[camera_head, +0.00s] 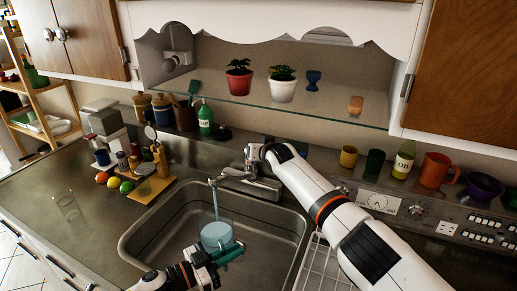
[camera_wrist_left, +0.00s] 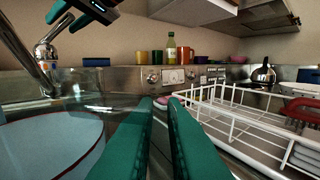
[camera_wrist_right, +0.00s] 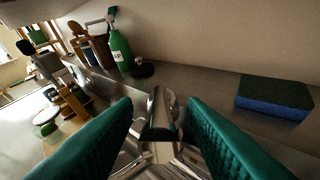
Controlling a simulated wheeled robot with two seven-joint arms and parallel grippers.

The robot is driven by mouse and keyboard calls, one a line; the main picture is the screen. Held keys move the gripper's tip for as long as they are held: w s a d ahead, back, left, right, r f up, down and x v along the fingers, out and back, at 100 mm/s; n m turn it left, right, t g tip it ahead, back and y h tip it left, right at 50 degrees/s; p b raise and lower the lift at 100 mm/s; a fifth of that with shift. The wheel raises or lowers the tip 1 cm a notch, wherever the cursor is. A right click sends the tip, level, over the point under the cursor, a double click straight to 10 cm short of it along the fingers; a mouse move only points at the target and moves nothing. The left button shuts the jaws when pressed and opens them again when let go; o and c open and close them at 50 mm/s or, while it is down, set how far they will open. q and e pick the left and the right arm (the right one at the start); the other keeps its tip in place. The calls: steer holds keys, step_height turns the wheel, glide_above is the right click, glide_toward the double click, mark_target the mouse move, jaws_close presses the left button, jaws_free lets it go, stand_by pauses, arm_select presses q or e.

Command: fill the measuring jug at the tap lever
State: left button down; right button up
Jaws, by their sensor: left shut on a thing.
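The measuring jug (camera_head: 215,235) is in the sink under the spout, and a stream of water (camera_head: 215,205) runs down into it. Pale blue water with a round rim (camera_wrist_left: 50,145) fills the left of the left wrist view. My left gripper (camera_head: 230,252) is shut on the jug at its right side; its green fingers (camera_wrist_left: 168,105) are close together, hiding the grip. The metal tap (camera_head: 240,178) stands at the sink's back edge. My right gripper (camera_wrist_right: 162,120) is open, its fingers apart on either side of the tap lever (camera_wrist_right: 160,105); contact is not clear.
The sink (camera_head: 150,222) surrounds the jug. A white wire dish rack (camera_wrist_left: 235,115) stands right of it. A green bottle (camera_wrist_right: 120,48) and a sponge (camera_wrist_right: 273,97) are behind the tap. A glass shelf (camera_head: 290,110) hangs above.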

steer(key=shift+w+a+f, duration=0.1)
steer(key=shift+w, duration=0.05)
stand_by(0.3)
jaws_close()
